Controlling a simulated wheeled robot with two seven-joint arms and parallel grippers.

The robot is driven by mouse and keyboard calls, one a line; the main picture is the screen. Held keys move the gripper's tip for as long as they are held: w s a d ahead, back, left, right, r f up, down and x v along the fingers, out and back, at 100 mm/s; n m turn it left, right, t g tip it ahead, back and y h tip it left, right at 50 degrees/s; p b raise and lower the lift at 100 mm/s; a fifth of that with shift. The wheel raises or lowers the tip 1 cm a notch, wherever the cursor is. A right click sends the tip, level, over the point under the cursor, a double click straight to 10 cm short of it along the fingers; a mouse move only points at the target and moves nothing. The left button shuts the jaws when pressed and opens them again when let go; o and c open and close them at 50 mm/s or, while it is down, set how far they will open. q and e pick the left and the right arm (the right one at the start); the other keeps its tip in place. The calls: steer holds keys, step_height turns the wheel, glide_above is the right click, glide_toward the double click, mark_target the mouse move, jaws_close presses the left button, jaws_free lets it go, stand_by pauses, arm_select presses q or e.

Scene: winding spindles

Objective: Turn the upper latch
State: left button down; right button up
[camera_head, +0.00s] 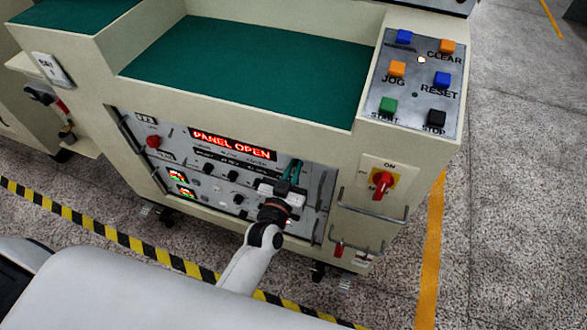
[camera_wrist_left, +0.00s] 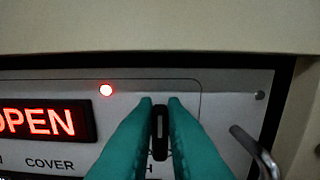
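The upper latch (camera_wrist_left: 160,132) is a small black upright handle on the light grey panel. In the left wrist view it stands between the two teal fingers of my left gripper (camera_wrist_left: 160,112). The latch is upright. In the head view my left gripper (camera_head: 290,170) reaches the right part of the panel (camera_head: 222,178), and the wrist hides the latch there. My right gripper is in neither view.
A red display (camera_head: 232,145) reads "PANEL OPEN". A metal handle (camera_wrist_left: 250,145) stands just right of the fingers. A red switch on yellow (camera_head: 382,182) and a rail (camera_head: 372,212) are on the cabinet's right. The ledge overhangs above the panel.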

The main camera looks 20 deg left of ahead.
arm_select(q)
steer(key=shift+n, duration=0.3)
steer(key=n, duration=0.5)
steer(key=a+f+n, duration=0.1)
steer(key=n, duration=0.5)
steer(key=n+b, duration=0.1)
steer(key=n, duration=0.5)
steer(key=shift+a+f, duration=0.4)
steer(key=shift+n, duration=0.3)
steer(key=c, duration=1.5)
jaws_free()
